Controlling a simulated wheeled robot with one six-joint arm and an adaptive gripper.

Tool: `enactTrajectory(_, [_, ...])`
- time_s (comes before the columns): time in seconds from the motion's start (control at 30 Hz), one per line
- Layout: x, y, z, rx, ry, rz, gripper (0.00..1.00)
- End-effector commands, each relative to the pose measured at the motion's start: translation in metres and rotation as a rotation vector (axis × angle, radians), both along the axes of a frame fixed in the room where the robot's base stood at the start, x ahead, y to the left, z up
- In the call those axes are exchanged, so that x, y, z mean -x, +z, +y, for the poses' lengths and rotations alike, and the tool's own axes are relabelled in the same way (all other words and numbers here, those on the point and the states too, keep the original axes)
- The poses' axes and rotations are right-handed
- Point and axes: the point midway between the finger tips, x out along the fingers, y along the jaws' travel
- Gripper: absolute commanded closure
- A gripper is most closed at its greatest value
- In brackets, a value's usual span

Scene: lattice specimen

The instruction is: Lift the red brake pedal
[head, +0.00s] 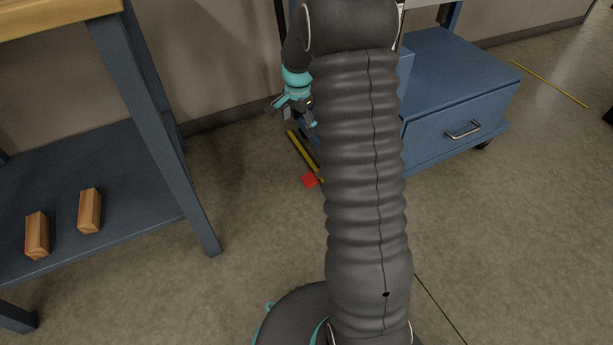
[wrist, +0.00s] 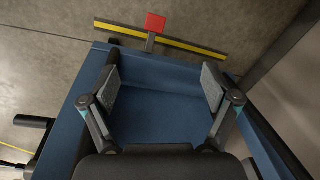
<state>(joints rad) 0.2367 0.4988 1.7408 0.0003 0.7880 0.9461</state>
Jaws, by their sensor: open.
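The red brake pedal (wrist: 155,23) is a small square pad on a short grey stem, near the top middle of the wrist view. It sits just beyond a yellow bar (wrist: 200,48) at the edge of a blue surface. In the head view the red pedal (head: 310,181) is low near the floor, left of my arm. My gripper (wrist: 158,82) is open and empty, its fingers spread above the blue surface with the pedal beyond them. In the head view my gripper (head: 294,112) is above the pedal, apart from it.
A blue drawer cabinet (head: 460,95) on casters stands right of my arm. A blue workbench (head: 150,125) stands at left, with two wooden blocks (head: 89,211) on its lower shelf. Bare floor (head: 250,215) lies between the bench and my arm.

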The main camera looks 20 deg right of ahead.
Motion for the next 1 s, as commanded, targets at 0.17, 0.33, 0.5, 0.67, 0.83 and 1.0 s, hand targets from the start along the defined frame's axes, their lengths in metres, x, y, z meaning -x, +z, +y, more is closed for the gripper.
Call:
enactTrajectory(0.17, [-0.024, -0.087, -0.028, -0.026, -0.169, 0.056, 0.12])
enactTrajectory(0.33, [-0.034, -0.145, -0.046, -0.04, -0.287, 0.089, 0.12])
enactTrajectory(0.5, [-0.038, -0.172, -0.054, -0.044, -0.344, 0.103, 0.12])
enactTrajectory(0.67, [-0.038, -0.187, -0.055, -0.046, -0.356, 0.107, 0.12])
enactTrajectory(0.83, [-0.037, -0.213, -0.055, -0.046, -0.355, 0.108, 0.12])
enactTrajectory(1.0, [-0.037, -0.245, -0.055, -0.046, -0.354, 0.108, 0.12])
